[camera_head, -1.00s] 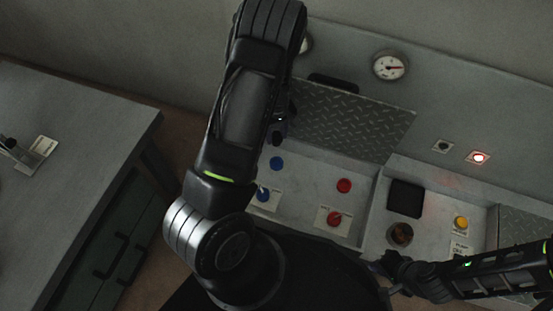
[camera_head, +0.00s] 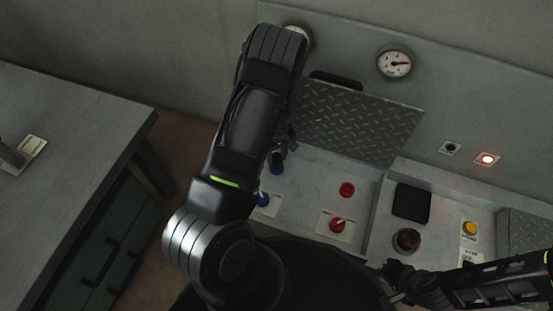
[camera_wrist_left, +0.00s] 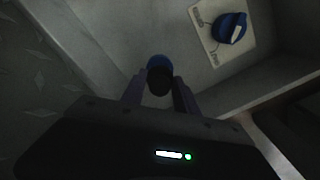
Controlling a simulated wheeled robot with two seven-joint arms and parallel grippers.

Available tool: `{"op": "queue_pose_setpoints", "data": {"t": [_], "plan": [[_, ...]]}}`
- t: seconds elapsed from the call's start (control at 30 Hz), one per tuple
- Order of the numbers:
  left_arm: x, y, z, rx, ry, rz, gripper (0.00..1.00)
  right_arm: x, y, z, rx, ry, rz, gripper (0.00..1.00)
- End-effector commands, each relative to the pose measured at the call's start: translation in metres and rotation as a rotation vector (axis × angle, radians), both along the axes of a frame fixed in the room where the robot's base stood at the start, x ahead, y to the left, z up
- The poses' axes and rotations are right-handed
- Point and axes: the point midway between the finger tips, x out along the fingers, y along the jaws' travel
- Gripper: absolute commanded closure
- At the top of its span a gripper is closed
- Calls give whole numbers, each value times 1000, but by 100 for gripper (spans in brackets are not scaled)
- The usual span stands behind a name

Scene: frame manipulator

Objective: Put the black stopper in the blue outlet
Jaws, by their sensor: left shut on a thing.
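My left gripper (camera_head: 279,152) is over the blue outlet (camera_head: 276,167) in the head view, and its arm hides part of that area. In the left wrist view the left gripper (camera_wrist_left: 160,88) is shut on the black stopper (camera_wrist_left: 160,82). The stopper's dark round end overlaps the blue outlet (camera_wrist_left: 158,61), whose blue rim shows just beyond it. I cannot tell whether the stopper is seated in the outlet or just above it. My right gripper (camera_head: 392,288) is at the bottom right, dark and partly cut off from clear view.
A blue knob (camera_head: 263,199) on a white plate, also in the wrist view (camera_wrist_left: 231,28), sits nearby. A red outlet (camera_head: 347,189) and red knob (camera_head: 338,224) are to the right. A raised tread-plate lid (camera_head: 360,120) stands behind. A grey cabinet (camera_head: 70,120) is left.

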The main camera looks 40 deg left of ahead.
Motion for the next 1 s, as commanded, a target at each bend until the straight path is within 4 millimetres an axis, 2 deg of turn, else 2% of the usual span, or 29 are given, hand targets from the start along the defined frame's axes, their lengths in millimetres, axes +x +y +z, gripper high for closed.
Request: {"op": "queue_pose_setpoints", "data": {"t": [0.03,0.1,0.37,0.87,0.9,1.0], "plan": [[0,0,-10,0,1,0,100,1,0,-6,1,-1,-1,100],[0,1,-13,1,0,0,100,1,0,-6,1,-1,-1,100],[0,0,-11,0,-1,0,100,1,0,-5,1,-1,0,100],[1,0,-23,0,-1,0,100,2,0,-12,3,-1,-1,100],[1,0,-23,0,-1,0,63,2,0,-12,3,-1,-1,100],[0,0,-23,0,-1,0,55,2,0,-12,3,-1,-1,100]]}}
